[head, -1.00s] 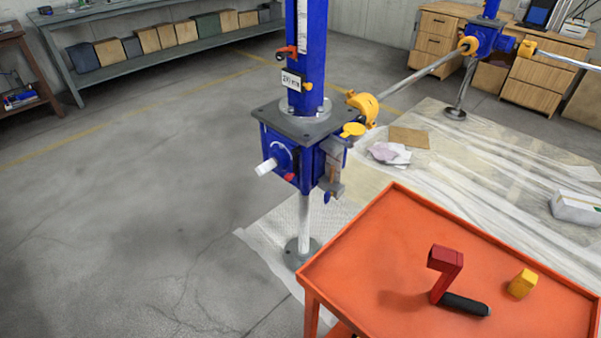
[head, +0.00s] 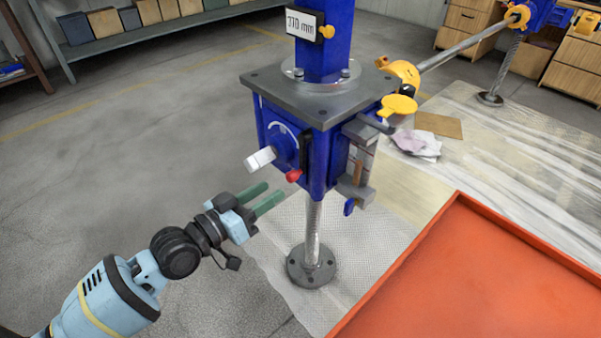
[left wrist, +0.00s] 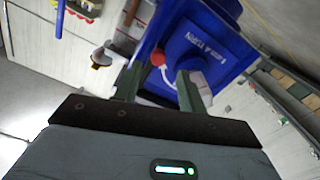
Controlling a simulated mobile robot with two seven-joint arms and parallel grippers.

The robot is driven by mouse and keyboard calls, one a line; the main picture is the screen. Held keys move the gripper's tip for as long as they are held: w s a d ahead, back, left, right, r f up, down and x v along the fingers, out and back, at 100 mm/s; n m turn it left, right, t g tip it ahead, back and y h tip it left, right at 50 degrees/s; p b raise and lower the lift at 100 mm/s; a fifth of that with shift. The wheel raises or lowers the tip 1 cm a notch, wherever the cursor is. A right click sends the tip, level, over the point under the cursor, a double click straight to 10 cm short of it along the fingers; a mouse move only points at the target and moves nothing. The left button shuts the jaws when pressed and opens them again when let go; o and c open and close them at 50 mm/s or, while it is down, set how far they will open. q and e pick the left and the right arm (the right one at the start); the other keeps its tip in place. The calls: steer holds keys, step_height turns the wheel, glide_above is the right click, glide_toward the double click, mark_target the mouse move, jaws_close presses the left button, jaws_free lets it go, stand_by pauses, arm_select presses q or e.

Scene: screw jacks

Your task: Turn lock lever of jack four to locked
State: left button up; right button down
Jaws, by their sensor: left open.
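The blue jack (head: 322,165) stands upright on a post, with a grey top plate (head: 320,92). On its front face are a white-ended grip (head: 260,158), a white curved mark and a dark lever (head: 305,150) with a red knob (head: 293,176) at its low end. My left gripper (head: 275,190) is open and empty, with green fingers pointing at the jack just below and left of the red knob. In the left wrist view the red knob (left wrist: 158,57) appears between the fingertips (left wrist: 159,72); contact cannot be told. The jack's number is not readable.
An orange-red table (head: 480,280) fills the lower right. Yellow-covered shaft parts (head: 400,104) and a grey bracket (head: 356,185) stick out on the jack's right side. A round foot (head: 311,267) rests on the sheeted floor. The floor to the left is clear.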

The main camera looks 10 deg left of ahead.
mark_target(288, 180)
arm_select(q)
steer(key=shift+w+d+r, duration=0.15)
steer(key=shift+d, duration=0.1)
steer(key=shift+b+x, duration=0.55)
steer(key=shift+x, duration=3)
jaws_close()
